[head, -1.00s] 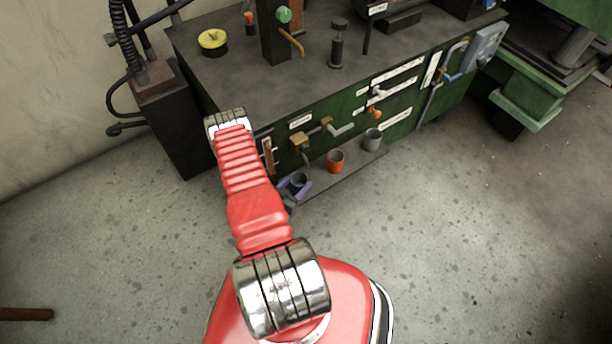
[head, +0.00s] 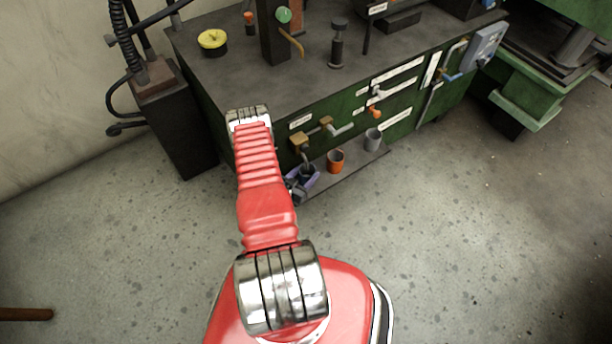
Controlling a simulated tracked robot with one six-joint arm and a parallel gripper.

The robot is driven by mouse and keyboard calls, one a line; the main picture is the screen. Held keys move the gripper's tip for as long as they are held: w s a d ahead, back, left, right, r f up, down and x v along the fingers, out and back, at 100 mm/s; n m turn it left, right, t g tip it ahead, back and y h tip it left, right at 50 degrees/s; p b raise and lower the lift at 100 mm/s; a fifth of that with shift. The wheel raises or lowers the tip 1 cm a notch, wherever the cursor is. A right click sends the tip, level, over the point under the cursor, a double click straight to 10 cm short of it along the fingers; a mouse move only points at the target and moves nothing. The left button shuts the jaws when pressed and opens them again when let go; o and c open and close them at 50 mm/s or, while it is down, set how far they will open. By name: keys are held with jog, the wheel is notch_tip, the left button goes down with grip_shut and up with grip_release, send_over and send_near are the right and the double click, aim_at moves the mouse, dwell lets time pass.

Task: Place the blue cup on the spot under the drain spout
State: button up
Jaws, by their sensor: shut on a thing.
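My gripper (head: 302,179) is small and partly hidden beside my red arm, at the left end of the low shelf. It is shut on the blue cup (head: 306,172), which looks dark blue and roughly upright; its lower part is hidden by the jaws. The brass valve with the drain spout (head: 300,144) is on the green bench front, just above the cup in the picture. The spot under the spout is hidden, and I cannot tell whether the cup touches the shelf.
The low shelf (head: 350,177) also holds an orange cup (head: 335,161) and a grey cup (head: 373,139) to the right. The green bench (head: 410,117) has handles and knobs sticking out. A black pedestal (head: 180,130) stands at left. The floor in front is clear.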

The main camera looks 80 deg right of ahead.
dwell(0.3)
jog(key=o, duration=1.1)
jog(key=shift+o, duration=0.2)
jog(key=v, duration=1.2)
jog(key=shift+s, duration=0.1)
